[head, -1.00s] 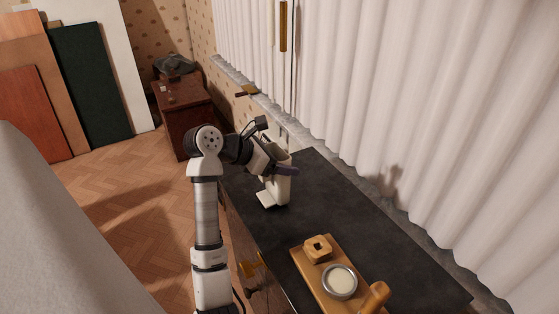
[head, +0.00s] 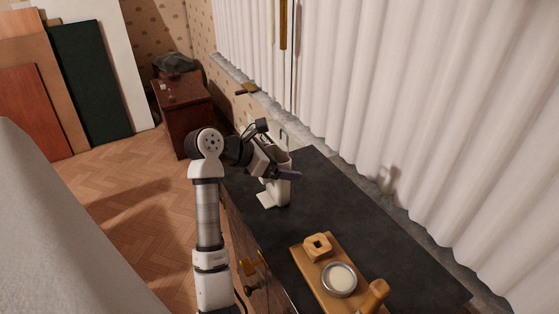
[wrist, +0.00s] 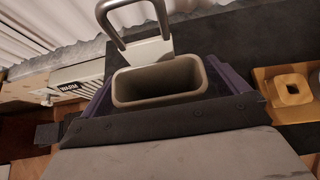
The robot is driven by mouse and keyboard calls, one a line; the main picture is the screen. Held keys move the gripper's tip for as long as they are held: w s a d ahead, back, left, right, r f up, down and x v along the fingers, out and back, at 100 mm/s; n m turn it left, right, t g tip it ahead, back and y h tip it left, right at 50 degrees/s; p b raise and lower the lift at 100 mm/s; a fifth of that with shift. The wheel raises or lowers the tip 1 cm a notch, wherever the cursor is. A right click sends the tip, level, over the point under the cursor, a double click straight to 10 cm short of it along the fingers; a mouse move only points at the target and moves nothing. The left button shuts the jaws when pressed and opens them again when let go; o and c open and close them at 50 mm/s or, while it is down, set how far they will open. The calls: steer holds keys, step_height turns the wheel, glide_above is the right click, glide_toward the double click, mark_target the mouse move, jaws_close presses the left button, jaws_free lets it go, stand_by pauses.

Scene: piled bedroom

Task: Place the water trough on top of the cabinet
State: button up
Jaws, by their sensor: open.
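The water trough (head: 273,197) is a pale, tall vessel with a flat foot, standing upright on the dark top of the cabinet (head: 335,207) near its far end. In the wrist view, the trough's open rectangular mouth (wrist: 160,84) and a grey metal loop behind it show clearly. My gripper (head: 285,172) is at the trough's upper part. In the wrist view, my gripper (wrist: 166,66) is open, with one purplish finger on each side of the mouth. I cannot tell whether the fingers touch its walls. The trough's lower body is hidden in the wrist view.
A wooden board (head: 325,288) with a square wooden block (head: 318,246) and a round tin (head: 339,279) lies at the cabinet's near end. Curtains (head: 430,130) hang along the right. The middle of the cabinet top is clear. A brown chest (head: 185,118) stands beyond.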

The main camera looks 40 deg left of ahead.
steer(key=b+v, duration=0.3)
steer(key=v, duration=0.9)
